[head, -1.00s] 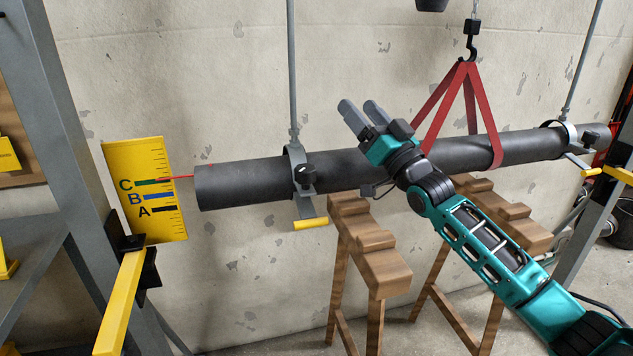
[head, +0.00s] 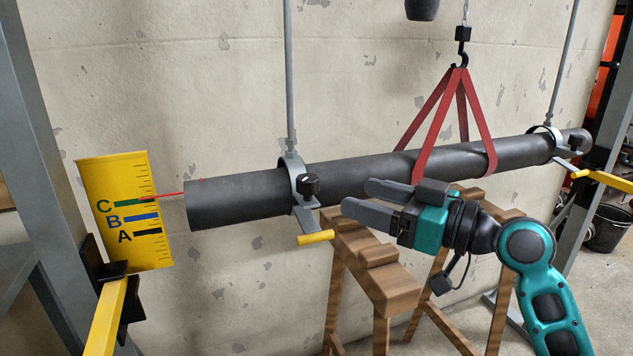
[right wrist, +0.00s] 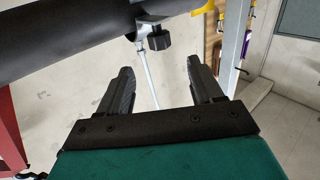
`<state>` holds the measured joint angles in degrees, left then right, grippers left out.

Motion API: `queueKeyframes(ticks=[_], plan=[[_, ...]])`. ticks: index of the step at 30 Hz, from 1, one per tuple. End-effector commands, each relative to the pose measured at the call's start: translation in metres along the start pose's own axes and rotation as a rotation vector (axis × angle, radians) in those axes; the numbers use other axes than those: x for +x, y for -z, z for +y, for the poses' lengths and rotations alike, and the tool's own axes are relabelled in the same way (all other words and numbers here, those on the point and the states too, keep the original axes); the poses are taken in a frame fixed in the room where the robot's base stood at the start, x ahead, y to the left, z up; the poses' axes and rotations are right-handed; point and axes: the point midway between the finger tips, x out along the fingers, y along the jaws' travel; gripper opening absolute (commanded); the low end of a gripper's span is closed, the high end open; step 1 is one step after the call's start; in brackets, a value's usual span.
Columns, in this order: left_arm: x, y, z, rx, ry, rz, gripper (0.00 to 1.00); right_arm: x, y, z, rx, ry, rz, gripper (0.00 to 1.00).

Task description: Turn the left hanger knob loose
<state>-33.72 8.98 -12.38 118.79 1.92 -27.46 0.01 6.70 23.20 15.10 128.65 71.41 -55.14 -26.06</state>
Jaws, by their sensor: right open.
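The left hanger knob (head: 310,185) is a black knob on the front of the grey left hanger clamp (head: 293,177), which wraps around the dark pipe (head: 235,199). A yellow-ended lever (head: 316,237) sticks out below the clamp. My right gripper (head: 357,197) is open and empty, to the right of the knob and slightly below it, its fingers pointing left toward it. In the right wrist view, the knob (right wrist: 159,40) shows ahead of and between the two open fingers (right wrist: 155,80), apart from them. My left gripper is not in view.
The right hanger (head: 555,143) is farther right. Wooden stepped trestles (head: 385,280) stand below. A yellow A-B-C scale (head: 125,210) stands by the pipe's left end.

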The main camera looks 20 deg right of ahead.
Motion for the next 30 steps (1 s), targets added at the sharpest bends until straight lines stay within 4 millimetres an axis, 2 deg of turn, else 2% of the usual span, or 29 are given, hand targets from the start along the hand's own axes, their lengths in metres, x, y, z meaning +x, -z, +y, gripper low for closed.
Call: queueKeyframes(ticks=[6, 13, 18, 26, 30], plan=[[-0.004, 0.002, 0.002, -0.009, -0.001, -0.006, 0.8, 0.048, 0.003, 0.0, 0.004, 0.002, 0.004, 0.66], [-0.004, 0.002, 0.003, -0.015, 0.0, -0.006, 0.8, 0.084, 0.001, 0.001, 0.004, 0.0, 0.002, 0.66], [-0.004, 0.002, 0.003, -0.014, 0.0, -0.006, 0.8, 0.095, 0.0, 0.0, 0.002, 0.0, 0.0, 0.66], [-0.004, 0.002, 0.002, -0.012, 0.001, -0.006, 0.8, 0.097, 0.0, 0.0, 0.001, -0.001, -0.001, 0.66], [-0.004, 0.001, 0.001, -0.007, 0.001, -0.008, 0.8, 0.097, 0.0, 0.0, 0.002, -0.001, 0.0, 0.55]])
